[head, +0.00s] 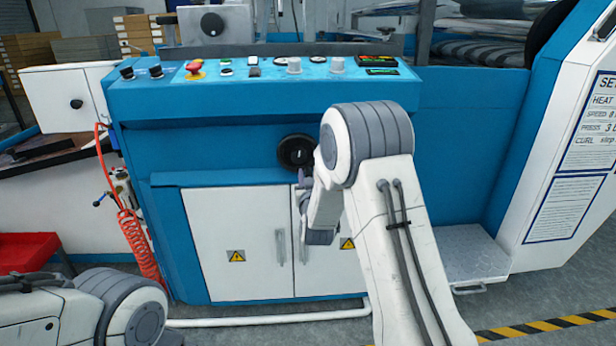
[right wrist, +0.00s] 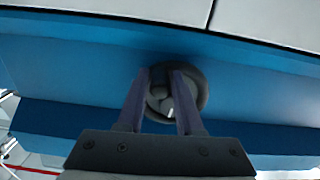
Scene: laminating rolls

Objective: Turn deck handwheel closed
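The deck handwheel is a round black wheel (head: 297,152) on the blue front of the machine, above the white cabinet doors. In the right wrist view the handwheel (right wrist: 200,88) lies straight beyond my right gripper (right wrist: 160,72). The two fingers are apart, with the wheel's hub seen between their tips. I cannot tell whether they touch the wheel. In the head view my right gripper (head: 304,184) shows just below the wheel, partly hidden by my own arm. My left arm enters at the lower left; its gripper is out of view.
A control panel (head: 260,68) with knobs and a red emergency button (head: 194,68) runs above the wheel. White doors (head: 240,240) with handles are below. A coiled orange hose (head: 137,245) hangs at the left. A grey step (head: 468,250) stands at the right.

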